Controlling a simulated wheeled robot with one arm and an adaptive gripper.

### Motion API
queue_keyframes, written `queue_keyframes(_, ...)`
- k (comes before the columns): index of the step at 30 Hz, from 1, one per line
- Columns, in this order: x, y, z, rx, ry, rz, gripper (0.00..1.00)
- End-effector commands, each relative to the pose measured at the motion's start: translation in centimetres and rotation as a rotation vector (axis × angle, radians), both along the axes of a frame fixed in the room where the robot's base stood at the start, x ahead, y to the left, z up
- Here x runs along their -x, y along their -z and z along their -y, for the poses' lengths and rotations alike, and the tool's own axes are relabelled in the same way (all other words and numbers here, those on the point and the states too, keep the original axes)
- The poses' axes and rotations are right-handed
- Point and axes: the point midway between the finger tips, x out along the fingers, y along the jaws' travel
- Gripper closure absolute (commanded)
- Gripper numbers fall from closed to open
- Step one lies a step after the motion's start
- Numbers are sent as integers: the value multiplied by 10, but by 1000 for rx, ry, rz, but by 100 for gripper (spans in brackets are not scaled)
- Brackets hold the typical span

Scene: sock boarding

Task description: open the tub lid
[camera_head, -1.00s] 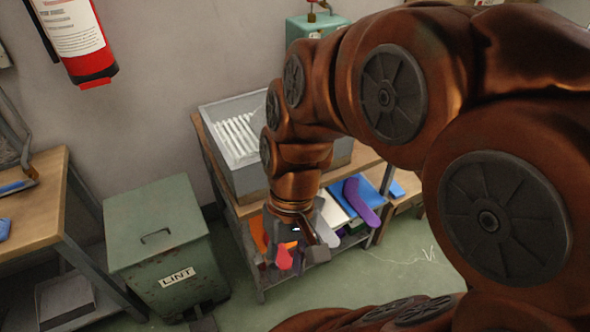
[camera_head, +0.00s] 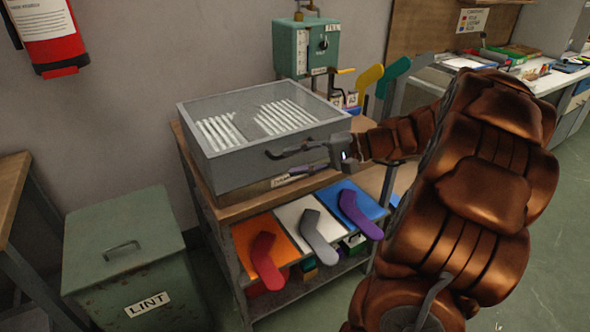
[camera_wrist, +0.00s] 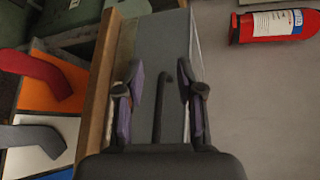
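The tub is a grey box (camera_head: 235,174) on the bench, with a clear lid (camera_head: 245,95) lying closed over white slatted racks. A dark bar handle (camera_head: 272,155) sits at its front; it also shows in the wrist view (camera_wrist: 158,112). My gripper (camera_head: 300,162) is at the tub's front, reaching in from the right. In the wrist view my gripper (camera_wrist: 158,80) is open, its two purple-padded fingers on either side of the handle, with gaps on both sides. The handle's near end is hidden by my gripper's body.
Red, grey and purple sock shapes lie on orange, white and blue boards (camera_head: 259,240) below the tub. A green lint bin (camera_head: 125,240) stands left. A green control box (camera_head: 306,50) stands behind. A fire extinguisher (camera_head: 45,35) hangs on the wall.

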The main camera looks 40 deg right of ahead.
Motion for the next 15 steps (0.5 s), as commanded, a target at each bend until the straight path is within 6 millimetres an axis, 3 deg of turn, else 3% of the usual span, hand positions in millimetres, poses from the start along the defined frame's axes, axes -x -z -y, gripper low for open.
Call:
queue_keyframes(1, 0, 11, 22, -19, 47, 29, 63)
queue_keyframes(3, -1, 13, 45, -37, 96, 70, 63)
queue_keyframes(6, 1, 13, 69, -53, 144, 110, 63)
queue_keyframes(10, 1, 12, 82, -59, 173, 137, 63)
queue_keyframes(15, -10, 13, 73, -63, 173, 140, 63)
